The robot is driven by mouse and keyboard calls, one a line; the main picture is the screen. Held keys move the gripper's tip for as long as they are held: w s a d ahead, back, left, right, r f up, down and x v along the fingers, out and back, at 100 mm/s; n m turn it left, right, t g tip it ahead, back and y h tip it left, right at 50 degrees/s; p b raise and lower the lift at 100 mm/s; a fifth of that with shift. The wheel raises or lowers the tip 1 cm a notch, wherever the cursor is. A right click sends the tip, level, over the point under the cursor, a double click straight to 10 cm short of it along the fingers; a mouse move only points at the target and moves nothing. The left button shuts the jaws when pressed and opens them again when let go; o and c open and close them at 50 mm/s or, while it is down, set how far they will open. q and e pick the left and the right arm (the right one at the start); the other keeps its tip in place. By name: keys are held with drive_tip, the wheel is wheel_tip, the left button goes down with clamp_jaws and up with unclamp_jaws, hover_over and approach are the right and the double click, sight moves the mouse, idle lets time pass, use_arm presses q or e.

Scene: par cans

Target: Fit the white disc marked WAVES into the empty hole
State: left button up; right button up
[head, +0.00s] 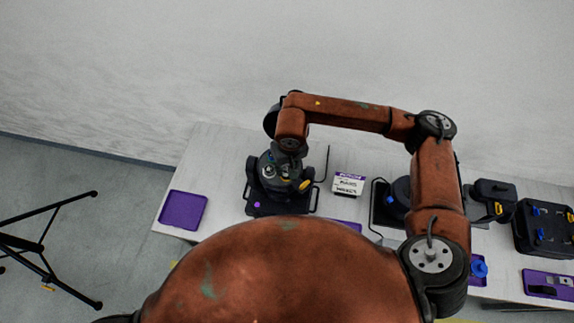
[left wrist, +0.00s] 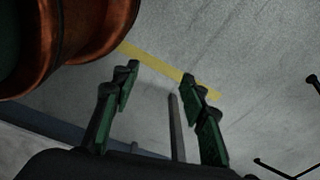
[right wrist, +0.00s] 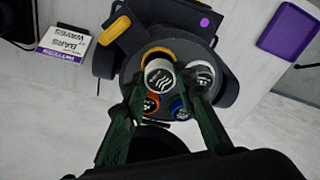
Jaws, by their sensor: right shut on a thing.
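My right gripper (right wrist: 160,92) is shut on a white disc (right wrist: 160,74) with dark wavy lines on its face, over the round face of a dark par can (right wrist: 229,84). Whether the disc touches the can is unclear. Around it on the can's face show another white disc (right wrist: 203,76), a red one (right wrist: 151,104), a blue one (right wrist: 179,107) and a yellow rim (right wrist: 155,53), partly hidden. I cannot make out the empty hole. In the head view the right gripper (head: 289,160) is above the can (head: 268,172). My left gripper (left wrist: 160,77) is open and empty over the floor.
A purple tray (head: 183,210) lies at the table's left end. A second dark lamp, a black case (head: 545,228) and another purple tray (head: 548,285) are further right.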

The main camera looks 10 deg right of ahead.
drive_tip(key=shift+f, duration=0.2)
use_arm(q)
drive_tip(key=shift+s+f, duration=0.5)
drive_tip(key=shift+s, duration=0.4)
drive_tip(key=shift+w+f+b, duration=0.25)
drive_tip(key=shift+f+b, duration=0.3)
drive_tip(key=shift+b, duration=0.2)
use_arm(e)
drive_tip(key=shift+s+r, duration=0.1)
use_arm(q)
drive_tip(key=shift+s+f+b, duration=0.1)
drive_tip(key=shift+f+b, duration=0.9)
use_arm(e)
drive_tip(key=shift+f, duration=0.75)
drive_tip(key=o, duration=1)
use_arm(q)
drive_tip(key=shift+a, duration=0.1)
drive_tip(key=shift+s, duration=0.1)
use_arm(e)
drive_tip(key=shift+r, duration=0.1)
drive_tip(key=r, duration=0.4)
drive_tip(key=s+r, duration=0.1)
drive_tip(key=r, duration=0.6)
drive_tip(key=shift+s+d+r, duration=0.15)
drive_tip(key=shift+s+r, duration=0.05)
drive_tip(key=shift+r, duration=0.15)
